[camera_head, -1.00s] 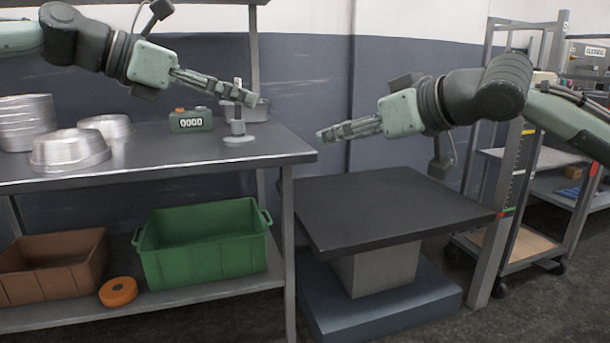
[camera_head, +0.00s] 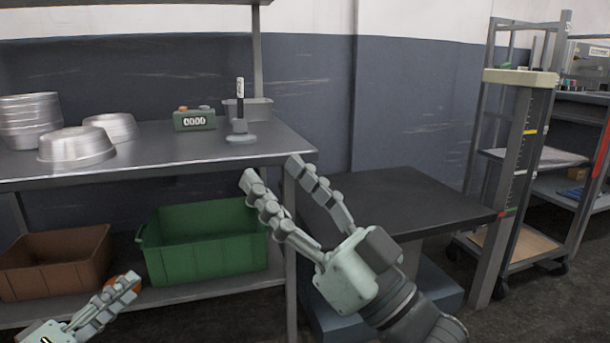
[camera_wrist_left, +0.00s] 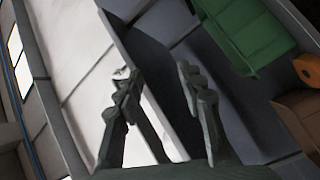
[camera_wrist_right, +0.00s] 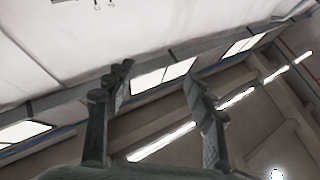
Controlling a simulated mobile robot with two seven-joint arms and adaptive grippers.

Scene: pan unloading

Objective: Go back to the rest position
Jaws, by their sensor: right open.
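My right gripper (camera_head: 272,174) is open and empty, in front of the shelf's right end and the dark platform. Its two fingers are spread apart, and they also show in the right wrist view (camera_wrist_right: 157,75) with only wall and ceiling beyond. My left gripper (camera_head: 128,282) is low at the bottom left of the head view, in front of the lower shelf. The left wrist view (camera_wrist_left: 154,72) shows its fingers apart with nothing between them. Metal pans (camera_head: 76,147) sit on the upper shelf, including a stack (camera_head: 30,122) at the far left.
A metal shelf (camera_head: 210,155) carries a counter box (camera_head: 195,120), a stand (camera_head: 240,125) and a small grey tray (camera_head: 262,110). Below are a brown crate (camera_head: 55,265), a green crate (camera_head: 205,245) and a partly hidden orange ring (camera_head: 122,284). The dark platform (camera_head: 410,205) is bare.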

